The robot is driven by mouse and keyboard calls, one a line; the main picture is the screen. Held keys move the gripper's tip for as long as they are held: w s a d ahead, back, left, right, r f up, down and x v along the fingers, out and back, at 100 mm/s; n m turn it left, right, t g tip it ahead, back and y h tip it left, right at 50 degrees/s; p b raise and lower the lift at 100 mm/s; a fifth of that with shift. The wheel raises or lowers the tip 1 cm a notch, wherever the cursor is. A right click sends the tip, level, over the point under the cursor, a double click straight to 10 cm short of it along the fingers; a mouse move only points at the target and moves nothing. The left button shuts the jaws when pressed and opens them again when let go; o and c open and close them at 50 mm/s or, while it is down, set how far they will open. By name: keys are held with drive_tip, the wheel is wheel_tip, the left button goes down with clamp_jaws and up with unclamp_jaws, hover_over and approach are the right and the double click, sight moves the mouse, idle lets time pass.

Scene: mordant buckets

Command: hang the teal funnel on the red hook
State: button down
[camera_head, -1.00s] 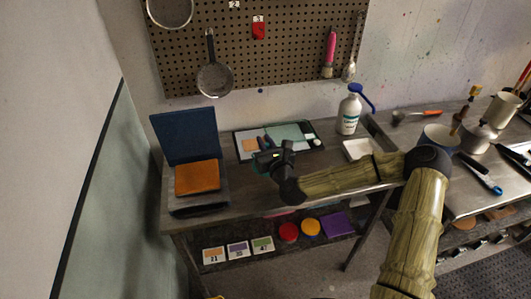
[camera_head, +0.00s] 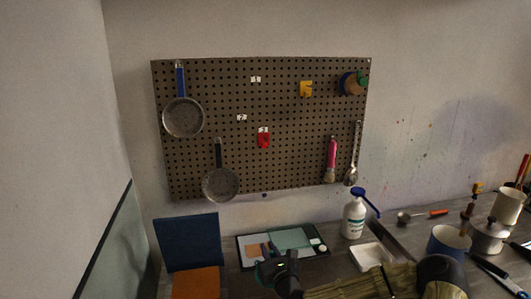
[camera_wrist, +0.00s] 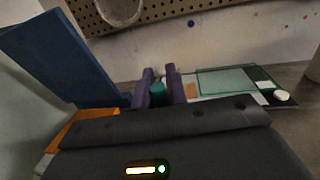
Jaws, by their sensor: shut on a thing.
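In the head view my gripper (camera_head: 272,268) is low at the bottom, over the table and well below the red hook.
The pegboard (camera_head: 300,180) holds two pans (camera_head: 183,117), a yellow hook (camera_head: 306,89), a pink-handled brush (camera_head: 331,160) and a spoon. A blue panel (camera_head: 188,241), a glass-topped tray (camera_head: 290,237) and a white bottle (camera_head: 354,215) stand on the table below.

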drive_tip(key=s+d+f+m+h+p, duration=0.2)
drive_tip(key=s+d+h+p, duration=0.1)
drive_tip(key=s+d+p, duration=0.2)
drive_tip(key=s+d+f+m+t+h+p, duration=0.1)
drive_tip(key=s+d+h+p, duration=0.3)
drive_tip(key=d+p, duration=0.6)
drive_tip(key=d+f+m, duration=0.1)
drive_tip(key=d, duration=0.2)
drive_tip(key=shift+s+d+m+p, duration=0.2)
drive_tip(key=shift+s+m+p, duration=0.1)
drive_tip(key=shift+s, duration=0.1)
drive_tip(key=shift+w+d, duration=0.1)
drive_tip(key=shift+d, duration=0.05)
